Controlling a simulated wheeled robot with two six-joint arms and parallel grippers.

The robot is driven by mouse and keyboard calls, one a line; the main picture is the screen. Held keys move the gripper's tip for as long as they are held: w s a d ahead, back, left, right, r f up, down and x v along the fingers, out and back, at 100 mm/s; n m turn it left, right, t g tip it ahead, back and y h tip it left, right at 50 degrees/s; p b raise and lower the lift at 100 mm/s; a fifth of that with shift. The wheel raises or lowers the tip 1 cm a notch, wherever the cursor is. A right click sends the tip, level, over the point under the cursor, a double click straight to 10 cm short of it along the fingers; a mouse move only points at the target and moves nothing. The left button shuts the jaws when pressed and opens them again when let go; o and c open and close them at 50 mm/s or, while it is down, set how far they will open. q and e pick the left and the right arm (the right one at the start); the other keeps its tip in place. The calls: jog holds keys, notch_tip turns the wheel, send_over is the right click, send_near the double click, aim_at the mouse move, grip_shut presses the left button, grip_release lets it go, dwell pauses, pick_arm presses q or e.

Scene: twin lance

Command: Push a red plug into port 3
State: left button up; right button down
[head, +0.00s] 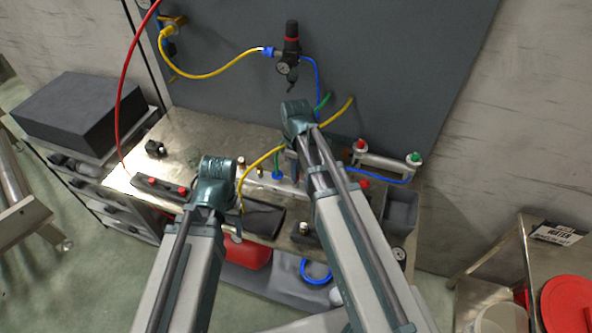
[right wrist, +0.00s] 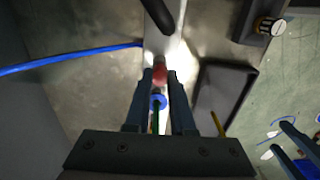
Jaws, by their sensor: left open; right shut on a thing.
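In the right wrist view my right gripper (right wrist: 159,78) is shut on a red plug (right wrist: 159,73) at its fingertips. The plug is over or at a pale metal port block (right wrist: 160,42); I cannot tell whether it is in a port. A blue fitting (right wrist: 157,101) with a green hose shows between the fingers. In the head view the right arm hides most of this contact. Port numbers are not legible. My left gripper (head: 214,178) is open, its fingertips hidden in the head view. Two other red plugs (head: 182,191) sit on a dark rack (head: 165,187) at the left.
A black tray (head: 265,219) lies in front of the port block. A yellow hose (head: 256,163) and a blue hose (right wrist: 70,60) run close by. The metal bench (head: 195,135) has clear room at the back left.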

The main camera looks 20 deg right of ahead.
jog(key=shift+f+b, duration=0.5)
jog(key=shift+f, duration=0.1)
jog(key=shift+r, duration=0.15)
jog(key=shift+r+p, duration=0.85)
jog(key=shift+p, duration=0.15)
jog(key=shift+f+b, duration=1.05)
dwell(0.6)
jog(key=c, duration=0.7)
grip_release()
jog(key=shift+r, duration=0.1)
jog(key=shift+r, duration=0.1)
